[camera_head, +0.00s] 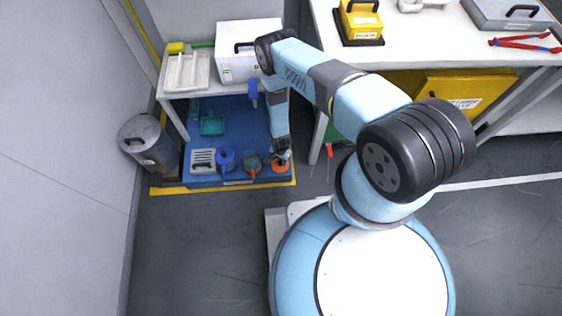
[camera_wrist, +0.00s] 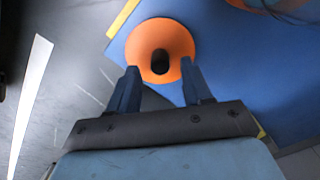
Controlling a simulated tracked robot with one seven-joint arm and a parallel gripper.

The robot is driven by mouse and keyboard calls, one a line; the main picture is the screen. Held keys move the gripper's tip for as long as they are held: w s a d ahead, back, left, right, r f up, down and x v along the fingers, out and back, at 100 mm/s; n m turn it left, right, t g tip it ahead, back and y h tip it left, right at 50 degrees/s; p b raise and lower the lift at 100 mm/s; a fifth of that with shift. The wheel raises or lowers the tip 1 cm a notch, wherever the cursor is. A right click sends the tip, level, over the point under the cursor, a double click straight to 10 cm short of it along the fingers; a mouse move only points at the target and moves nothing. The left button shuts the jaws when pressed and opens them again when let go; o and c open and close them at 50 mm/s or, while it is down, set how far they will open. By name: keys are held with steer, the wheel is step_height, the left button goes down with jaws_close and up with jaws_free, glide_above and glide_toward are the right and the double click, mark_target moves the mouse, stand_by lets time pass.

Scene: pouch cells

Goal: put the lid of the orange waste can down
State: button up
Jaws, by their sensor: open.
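A round orange lid (camera_wrist: 143,38) with a dark knob (camera_wrist: 160,62) in its middle shows in the wrist view, at the edge of the blue mat. It also shows in the head view (camera_head: 281,169), partly covered by my gripper. My gripper (camera_wrist: 159,68) is open and empty, with its two fingers apart on either side of the knob's line. In the head view my gripper (camera_head: 280,150) points down just above the lid. I cannot tell whether the fingers touch it. A round container with an orange part (camera_head: 252,165), perhaps the orange waste can, stands just left of the lid.
A blue round item (camera_head: 227,160) and a white slatted tray (camera_head: 203,160) stand farther left on the blue mat (camera_head: 235,135). A grey bin (camera_head: 147,142) stands beside the wall. A shelf with a white box (camera_head: 238,65) is behind. A white table (camera_head: 420,40) is at the right.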

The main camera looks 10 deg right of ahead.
mark_target(280, 162)
step_height(280, 162, up, 10)
steer(key=shift+f, duration=0.25)
stand_by(0.7)
